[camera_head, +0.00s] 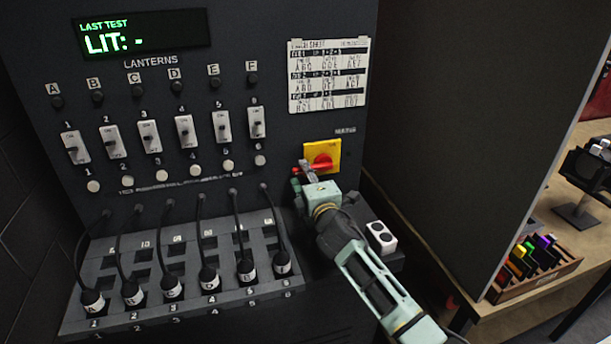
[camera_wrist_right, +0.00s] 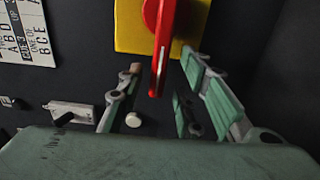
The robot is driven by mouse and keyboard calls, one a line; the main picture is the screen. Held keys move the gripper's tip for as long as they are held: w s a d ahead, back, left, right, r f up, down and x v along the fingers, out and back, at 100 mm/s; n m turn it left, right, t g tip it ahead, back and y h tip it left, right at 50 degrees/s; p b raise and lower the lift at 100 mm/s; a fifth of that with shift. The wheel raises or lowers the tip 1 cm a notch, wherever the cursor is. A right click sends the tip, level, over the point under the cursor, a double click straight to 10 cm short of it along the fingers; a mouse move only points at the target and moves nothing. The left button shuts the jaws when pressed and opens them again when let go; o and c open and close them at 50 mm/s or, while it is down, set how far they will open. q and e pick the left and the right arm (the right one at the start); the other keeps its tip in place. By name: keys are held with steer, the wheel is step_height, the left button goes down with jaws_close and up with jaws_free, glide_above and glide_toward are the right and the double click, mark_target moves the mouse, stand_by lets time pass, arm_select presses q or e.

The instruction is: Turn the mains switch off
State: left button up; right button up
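The mains switch is a red rotary handle (camera_head: 324,159) on a yellow plate (camera_head: 335,149), at the right of the dark panel. My right gripper (camera_head: 307,174) is right in front of it, its fingers pointing at the panel. In the right wrist view the red handle (camera_wrist_right: 158,50) lies between the two open fingers of my right gripper (camera_wrist_right: 160,82), with a gap on each side. The yellow plate (camera_wrist_right: 130,27) is behind it. The depth between fingertips and handle is hard to judge. My left gripper is not in view.
The panel carries a "LIT: -" display (camera_head: 140,35), a row of toggle switches (camera_head: 150,137), a printed card (camera_head: 328,75) and plugged cables over a sloped socket tray (camera_head: 190,270). A white two-hole block (camera_head: 381,237) sits close to my right arm. A dark partition (camera_head: 470,110) stands right.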

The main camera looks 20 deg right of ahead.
steer(key=shift+s, duration=0.1)
steer(key=s, duration=1.2)
steer(key=shift+d, duration=0.25)
